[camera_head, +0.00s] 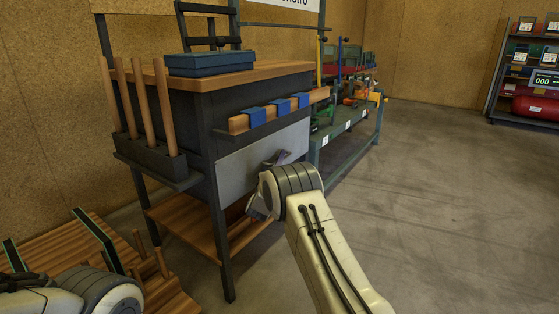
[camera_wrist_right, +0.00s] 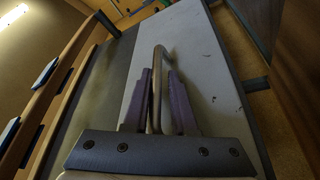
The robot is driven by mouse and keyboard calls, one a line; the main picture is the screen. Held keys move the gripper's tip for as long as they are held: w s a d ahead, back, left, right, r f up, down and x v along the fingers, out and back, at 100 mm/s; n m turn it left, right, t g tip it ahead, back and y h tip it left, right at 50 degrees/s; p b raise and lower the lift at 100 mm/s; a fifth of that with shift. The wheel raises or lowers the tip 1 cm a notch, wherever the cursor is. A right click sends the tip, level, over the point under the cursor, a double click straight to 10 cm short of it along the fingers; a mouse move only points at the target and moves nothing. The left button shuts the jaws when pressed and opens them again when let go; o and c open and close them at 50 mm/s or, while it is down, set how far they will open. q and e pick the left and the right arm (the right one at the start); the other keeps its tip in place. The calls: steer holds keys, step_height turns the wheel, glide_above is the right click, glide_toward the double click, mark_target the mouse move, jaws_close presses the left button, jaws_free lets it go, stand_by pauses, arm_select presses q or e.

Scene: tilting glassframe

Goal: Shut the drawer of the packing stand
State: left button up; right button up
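The packing stand has a wooden top (camera_head: 290,70), dark legs and a light grey drawer front (camera_head: 236,168) below the top. In the head view the drawer front sits close to the stand's frame; I cannot tell whether a small gap is left. My right gripper (camera_head: 277,158) is at the drawer front. In the right wrist view its fingers (camera_wrist_right: 160,95) stand close on both sides of the metal drawer handle (camera_wrist_right: 158,60) and appear shut on it. My left gripper (camera_head: 55,243) is at the lower left, fingers wide apart and empty.
A blue case (camera_head: 210,62) lies on the stand's top. A rack with upright wooden rods (camera_head: 142,105) is on its left side, and a rail with blue clips (camera_head: 278,110) runs along the front. A green bench (camera_head: 350,125) stands behind. The floor at right is clear.

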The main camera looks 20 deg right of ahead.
steer(key=shift+s, duration=0.15)
steer(key=p+v, duration=0.5)
steer(key=v, duration=0.5)
steer(key=shift+a+f, duration=0.1)
